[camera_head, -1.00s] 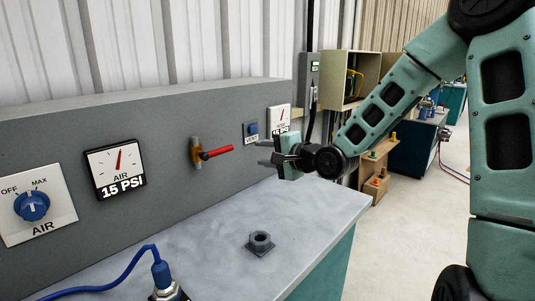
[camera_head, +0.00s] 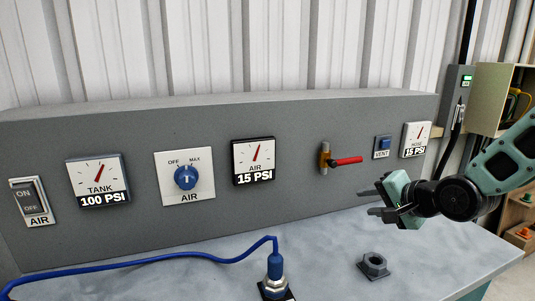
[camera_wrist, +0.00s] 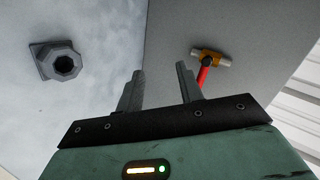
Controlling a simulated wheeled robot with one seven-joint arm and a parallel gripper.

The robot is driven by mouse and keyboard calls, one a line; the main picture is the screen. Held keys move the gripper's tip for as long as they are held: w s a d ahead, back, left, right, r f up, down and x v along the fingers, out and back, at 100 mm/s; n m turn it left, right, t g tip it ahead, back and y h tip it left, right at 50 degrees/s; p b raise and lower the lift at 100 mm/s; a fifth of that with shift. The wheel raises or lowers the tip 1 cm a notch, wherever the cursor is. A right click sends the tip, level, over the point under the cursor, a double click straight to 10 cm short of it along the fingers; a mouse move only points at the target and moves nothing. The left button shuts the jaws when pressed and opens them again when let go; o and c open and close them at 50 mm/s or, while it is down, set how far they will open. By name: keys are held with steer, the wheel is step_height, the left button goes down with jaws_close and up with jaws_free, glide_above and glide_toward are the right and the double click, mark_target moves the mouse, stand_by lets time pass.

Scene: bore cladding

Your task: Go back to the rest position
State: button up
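My gripper (camera_head: 376,202) is at the right in the head view, above the bench and in front of the grey panel. Its two fingers point left. In the wrist view its fingers (camera_wrist: 158,85) stand apart with nothing between them. The red-handled valve (camera_head: 343,161) on the panel is beyond the fingertips, and it also shows in the wrist view (camera_wrist: 207,66). The handle lies roughly sideways, pointing right in the head view. The gripper does not touch it.
The bench top (camera_head: 180,284) carries a grey hex fitting (camera_head: 374,265) and a blue hose with a metal connector (camera_head: 274,279). The panel (camera_head: 290,150) holds an air switch (camera_head: 33,200), gauges, an air knob (camera_head: 186,177) and a vent button (camera_head: 383,146). An open cabinet (camera_head: 495,100) stands at right.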

steer(key=s+a+f+n+g+h, duration=0.1)
steer(key=s+a+f+n+g, duration=0.1)
steer(key=s+a+n+g, duration=0.3)
steer(key=s+a+f+n+g+h, duration=0.1)
steer(key=s+a+f+n, duration=0.2)
steer(key=s, duration=0.4)
steer(key=s+a+r+n+g+h, duration=0.1)
steer(key=s+n, duration=0.3)
steer(key=s, duration=0.5)
steer(key=s+a+r+n+g+h, duration=0.1)
steer(key=s+n, duration=0.4)
steer(key=s, duration=0.5)
steer(key=a+g, duration=0.1)
steer(key=g, duration=0.1)
steer(key=shift+r+g, duration=0.25)
steer(key=shift+g, duration=0.15)
